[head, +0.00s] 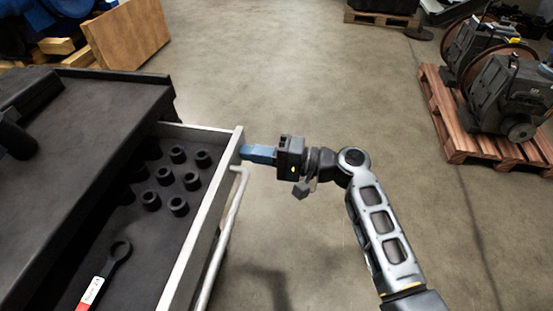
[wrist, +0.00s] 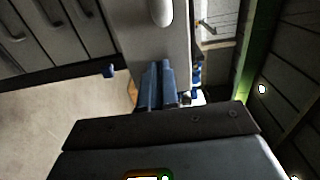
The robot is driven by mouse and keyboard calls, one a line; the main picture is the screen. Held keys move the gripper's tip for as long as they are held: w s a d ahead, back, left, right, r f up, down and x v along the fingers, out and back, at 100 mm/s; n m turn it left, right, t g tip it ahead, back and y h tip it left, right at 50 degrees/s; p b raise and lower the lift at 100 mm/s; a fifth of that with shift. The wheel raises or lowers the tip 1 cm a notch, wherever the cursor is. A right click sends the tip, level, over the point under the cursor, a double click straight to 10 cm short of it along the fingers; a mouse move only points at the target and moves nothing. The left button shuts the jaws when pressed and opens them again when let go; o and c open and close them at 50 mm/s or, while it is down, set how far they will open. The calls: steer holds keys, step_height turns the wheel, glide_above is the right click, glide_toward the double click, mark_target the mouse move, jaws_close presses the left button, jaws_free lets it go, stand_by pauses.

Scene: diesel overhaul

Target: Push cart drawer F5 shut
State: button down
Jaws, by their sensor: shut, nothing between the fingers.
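A drawer (head: 205,232) of the dark tool cart (head: 75,135) stands open in the head view, its pale front panel and bar handle (head: 222,245) facing right. I cannot read a drawer label. My gripper (head: 246,152) is shut and empty, its blue fingers pointing left at the far end of the drawer front, beyond the handle. The fingertips are at or very close to the panel; I cannot tell whether they touch. In the wrist view the shut fingers (wrist: 161,82) point at the grey drawer front (wrist: 150,40), with the handle end (wrist: 161,12) above them.
The drawer holds several black sockets (head: 165,175) and a wrench (head: 108,272) with a red and white tag. Open floor (head: 300,70) lies right of the cart. A pallet (head: 465,140) with machine parts stands at far right; a wooden crate (head: 125,35) is behind the cart.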

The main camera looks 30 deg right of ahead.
mark_target(174, 142)
steer(key=b+x, duration=0.6)
steer(key=x, duration=1.1)
steer(key=shift+w+a, duration=0.2)
steer(key=shift+w+a+b, duration=0.35)
steer(key=shift+a, duration=0.1)
steer(key=shift+w+a+r, duration=0.1)
steer(key=shift+a+r, duration=0.05)
steer(key=shift+r, duration=0.05)
steer(key=shift+a, duration=0.1)
